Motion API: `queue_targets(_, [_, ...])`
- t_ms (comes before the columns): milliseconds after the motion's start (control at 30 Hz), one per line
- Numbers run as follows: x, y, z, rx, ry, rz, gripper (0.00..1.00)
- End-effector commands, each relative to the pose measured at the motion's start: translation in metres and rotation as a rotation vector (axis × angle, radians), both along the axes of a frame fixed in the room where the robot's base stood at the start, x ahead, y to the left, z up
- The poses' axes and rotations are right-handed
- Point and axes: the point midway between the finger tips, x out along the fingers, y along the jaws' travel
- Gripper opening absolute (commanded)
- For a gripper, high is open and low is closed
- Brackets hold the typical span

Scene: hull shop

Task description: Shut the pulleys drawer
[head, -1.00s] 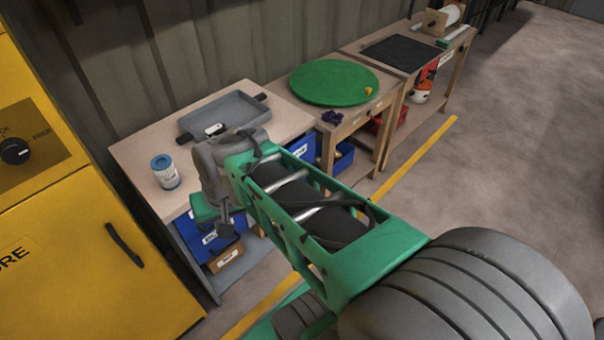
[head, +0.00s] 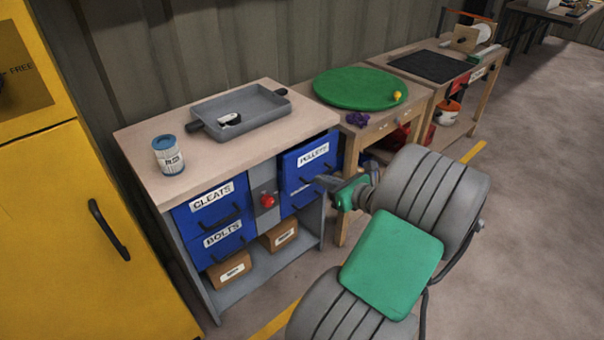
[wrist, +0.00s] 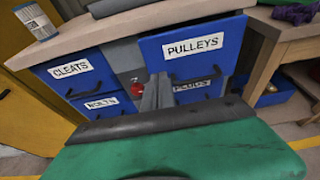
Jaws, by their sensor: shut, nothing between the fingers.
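The pulleys drawer (head: 308,154) is the blue upper right drawer of the bench cabinet, with a white label and a dark handle. In the wrist view the pulleys drawer (wrist: 195,48) stands out a little in front of the cabinet face. My gripper (head: 326,182) is in front of the right-hand drawers in the head view. In the wrist view my gripper (wrist: 157,88) is shut and empty, its fingertips near the lower left part of the pulleys drawer front. I cannot tell whether they touch it.
The cleats drawer (head: 213,203) and bolts drawer (head: 223,241) are on the left. A red knob (head: 267,201) sits between the drawer columns. A grey tray (head: 240,112) and a can (head: 168,156) stand on the bench top. A round green mat (head: 360,88) lies on the table to the right.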

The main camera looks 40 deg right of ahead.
Motion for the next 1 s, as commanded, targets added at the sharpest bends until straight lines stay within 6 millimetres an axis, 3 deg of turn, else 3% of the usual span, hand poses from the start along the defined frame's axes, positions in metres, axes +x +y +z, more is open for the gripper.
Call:
queue_targets(233, [0.053, 0.004, -0.02, -0.001, 0.0, 0.007, 0.0])
queue_targets(400, [0.081, 0.004, -0.019, -0.003, 0.001, 0.005, 0.0])
queue_targets(567, [0.091, 0.004, -0.017, -0.002, 0.002, 0.002, 0.0])
queue_targets(867, [0.092, 0.003, -0.016, -0.002, 0.002, 0.002, 0.0])
queue_targets(1000, [0.103, 0.005, -0.01, 0.002, 0.002, 0.006, 0.0])
